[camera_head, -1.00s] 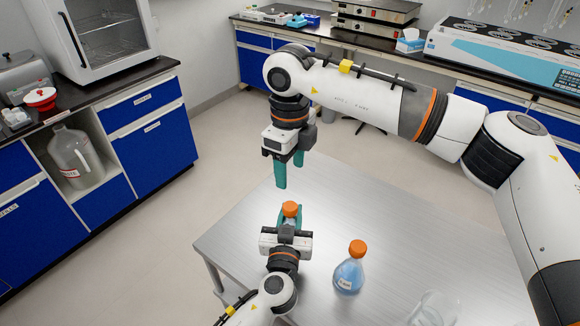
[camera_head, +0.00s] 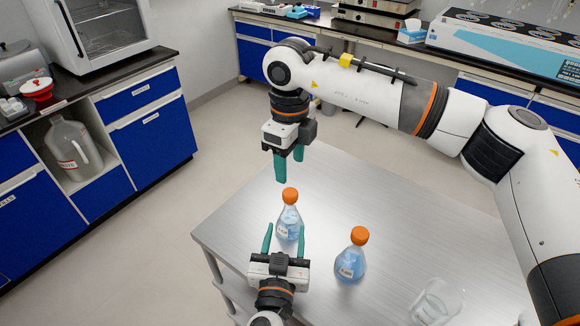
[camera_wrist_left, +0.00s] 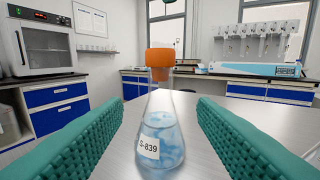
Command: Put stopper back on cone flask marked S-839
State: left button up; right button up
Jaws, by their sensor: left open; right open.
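The cone flask marked S-839 (camera_wrist_left: 165,135) stands upright on the metal table, holding blue liquid. An orange stopper (camera_wrist_left: 160,58) sits on its mouth. In the head view this flask (camera_head: 289,226) with its orange stopper (camera_head: 290,195) stands just beyond my left gripper (camera_head: 285,230). My left gripper is open, with its teal fingers apart on either side of the flask and not touching it. My right gripper (camera_head: 289,165) is open and empty, pointing down above and behind the flask.
A second flask (camera_head: 349,265) with blue liquid and an orange stopper stands to the right. A clear glass beaker (camera_head: 437,302) is near the front right. The metal table (camera_head: 400,215) is bare at the back and right.

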pick_arm(q)
jog(key=shift+s+a, duration=0.15)
jog(key=shift+s, duration=1.15)
pick_arm(e)
jog(key=shift+f, duration=0.4)
pick_arm(q)
jog(key=shift+r, duration=0.1)
pick_arm(e)
jog(key=shift+r, duration=0.1)
